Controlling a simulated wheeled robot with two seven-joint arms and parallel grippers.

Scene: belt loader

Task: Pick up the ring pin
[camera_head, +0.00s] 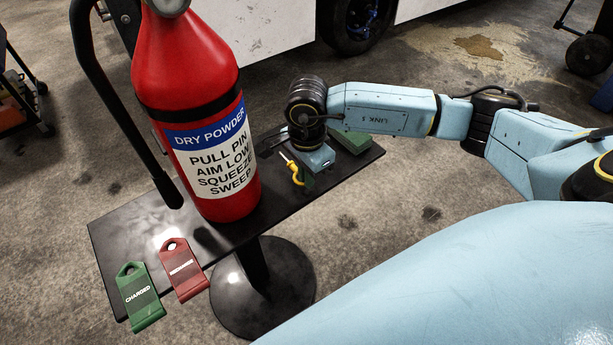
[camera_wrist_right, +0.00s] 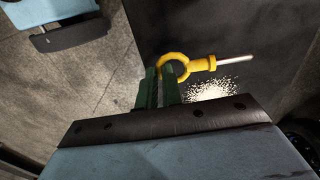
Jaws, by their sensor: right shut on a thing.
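The ring pin (camera_wrist_right: 188,68) is a yellow ring with a thin silver pin pointing right in the right wrist view. In the head view its yellow part (camera_head: 295,172) shows low beside the fire extinguisher. My right gripper (camera_wrist_right: 165,84) has its green fingers shut on the ring's left side. In the head view this gripper (camera_head: 301,178) hangs over the right part of the black table (camera_head: 205,262). I cannot tell whether the pin touches the tabletop. My left gripper is in neither view.
A red fire extinguisher (camera_head: 196,80) stands upright on the table, its black hose at left. A green "CHARGED" tag (camera_head: 139,291) and a red tag (camera_head: 183,268) lie at the front left edge. A green block (camera_head: 352,139) lies at the back right.

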